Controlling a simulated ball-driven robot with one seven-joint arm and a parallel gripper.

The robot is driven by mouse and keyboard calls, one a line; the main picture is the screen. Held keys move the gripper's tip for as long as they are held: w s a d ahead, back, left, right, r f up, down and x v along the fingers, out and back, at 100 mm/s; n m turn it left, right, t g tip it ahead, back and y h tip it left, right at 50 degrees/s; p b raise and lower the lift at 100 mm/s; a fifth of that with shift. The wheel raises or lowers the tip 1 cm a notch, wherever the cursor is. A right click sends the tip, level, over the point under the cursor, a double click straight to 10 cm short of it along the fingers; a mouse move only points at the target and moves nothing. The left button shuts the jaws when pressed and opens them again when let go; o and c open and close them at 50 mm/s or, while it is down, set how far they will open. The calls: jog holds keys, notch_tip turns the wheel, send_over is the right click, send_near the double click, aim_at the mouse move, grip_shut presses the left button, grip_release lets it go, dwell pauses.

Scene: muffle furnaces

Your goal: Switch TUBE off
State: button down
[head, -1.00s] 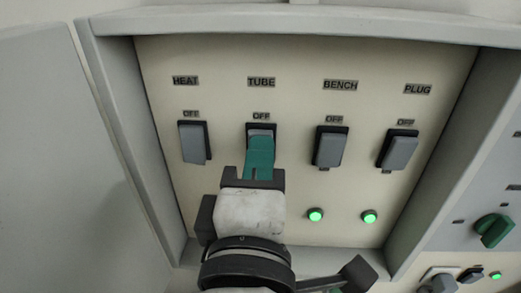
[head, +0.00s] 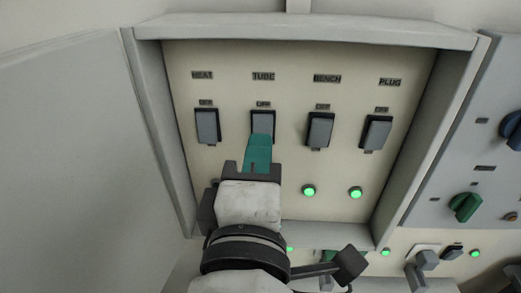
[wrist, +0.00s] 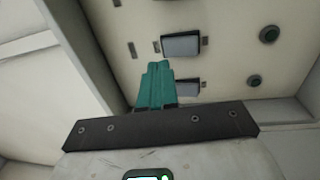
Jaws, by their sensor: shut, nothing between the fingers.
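The TUBE switch (head: 263,120) is a grey rocker in a black frame under the TUBE (head: 263,76) and OFF labels, second from left in the head view. My gripper (head: 259,142) has teal fingers, shut and empty. They overlap the lower part of the switch in the head view and hide it; whether they touch it I cannot tell. The TUBE switch appears to be the upper rocker (wrist: 181,46) in the wrist view, with the fingers (wrist: 157,70) beside and below it. The lamp in line with it (wrist: 269,33) looks dark.
The HEAT switch (head: 207,125) is to the left, the BENCH switch (head: 320,130) and PLUG switch (head: 376,133) to the right. Green lamps glow under BENCH (head: 309,190) and PLUG (head: 356,193). The panel sits recessed in a grey frame (head: 158,130), with an open door (head: 75,140) at left.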

jog(key=s, duration=0.8)
jog(key=shift+s+a+r+b, duration=0.15)
jog(key=shift+s+r+b, duration=0.15)
jog(key=shift+r, duration=0.1)
jog(key=shift+w, duration=0.15)
